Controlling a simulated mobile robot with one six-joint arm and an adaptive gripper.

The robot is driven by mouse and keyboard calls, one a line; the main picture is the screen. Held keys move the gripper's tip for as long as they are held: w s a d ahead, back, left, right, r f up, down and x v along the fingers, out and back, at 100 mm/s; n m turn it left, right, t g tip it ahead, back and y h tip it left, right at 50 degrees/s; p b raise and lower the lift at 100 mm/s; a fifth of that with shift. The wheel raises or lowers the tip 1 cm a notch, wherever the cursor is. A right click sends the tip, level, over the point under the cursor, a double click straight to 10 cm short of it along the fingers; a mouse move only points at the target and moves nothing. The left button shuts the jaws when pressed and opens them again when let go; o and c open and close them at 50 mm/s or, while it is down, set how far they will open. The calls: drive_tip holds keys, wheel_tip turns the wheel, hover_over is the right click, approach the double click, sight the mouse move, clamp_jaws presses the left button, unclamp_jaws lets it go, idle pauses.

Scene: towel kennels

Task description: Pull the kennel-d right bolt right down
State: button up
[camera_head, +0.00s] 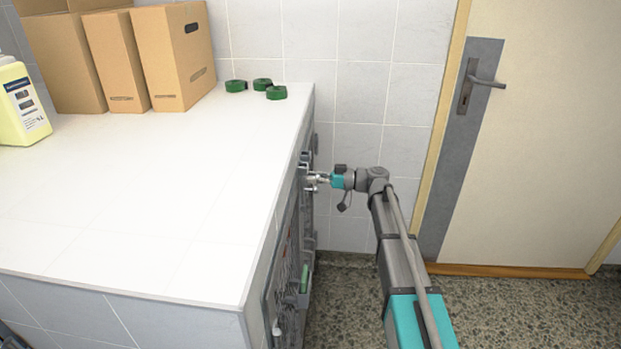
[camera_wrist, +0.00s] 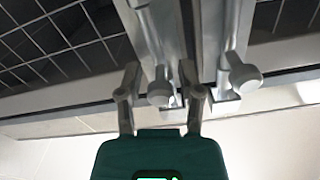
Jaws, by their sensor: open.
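My gripper (camera_head: 314,180) is at the far end of the kennel front, beside the top edge of the tiled block. In the wrist view my gripper (camera_wrist: 160,78) has its two fingers apart. A grey bolt with a round knob (camera_wrist: 159,94) shows between the fingers; I cannot tell whether they touch it. A second bolt with a round knob (camera_wrist: 245,76) is to the right, outside the fingers. No label shows which of them is the kennel-d right bolt.
Wire mesh (camera_wrist: 65,38) of a kennel door fills the wrist view's upper left. The white counter top (camera_head: 150,200) holds cardboard boxes (camera_head: 172,58), green rolls (camera_head: 262,84) and a yellow bottle (camera_head: 20,105). A closed door (camera_head: 540,130) stands right, with bare floor before it.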

clamp_jaws()
drive_tip(key=shift+f, duration=0.15)
wheel_tip(320, 180, down, 3)
drive_tip(key=b, duration=0.3)
drive_tip(key=shift+f+b, duration=0.1)
drive_tip(key=shift+b, duration=0.2)
unclamp_jaws()
drive_tip(key=shift+f, duration=0.1)
